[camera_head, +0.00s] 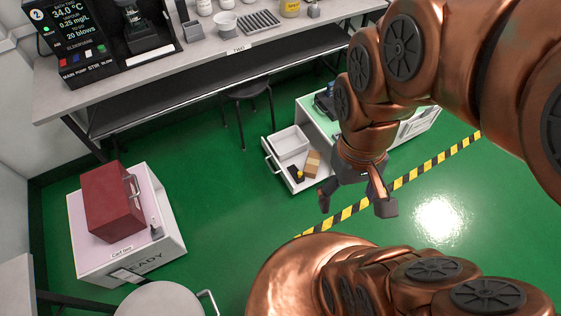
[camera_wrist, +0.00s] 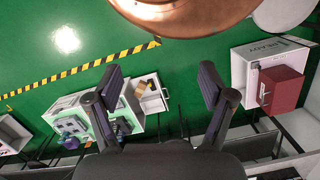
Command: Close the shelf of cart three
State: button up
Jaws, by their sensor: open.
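A white cart with a green top (camera_head: 312,118) stands on the floor in the middle, its shelf drawer (camera_head: 277,167) pulled out to the left. The drawer holds a white bin, a brown block and a dark item with a yellow part. I cannot read a number on this cart. My gripper (camera_head: 355,204) is open and empty, above the floor to the right of the drawer in the head view. In the wrist view, the open fingers (camera_wrist: 160,73) frame the drawer (camera_wrist: 163,95). My arm hides part of the cart's right side in the head view.
A white cart (camera_head: 90,255) with a red box (camera_head: 112,203) stands at left. A long grey bench (camera_head: 200,62) carries testers and containers, with a dark stool (camera_head: 247,91) below. Yellow-black floor tape (camera_head: 437,160) runs at right. Green floor is clear between the carts.

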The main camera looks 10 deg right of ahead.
aim_at(317, 143)
jog(key=u, duration=0.15)
jog(key=k, duration=0.3)
jog(key=z, duration=0.15)
jog(key=i, duration=0.85)
jog(key=u, duration=1.15)
jog(key=i, duration=0.5)
jog(key=u, duration=0.45)
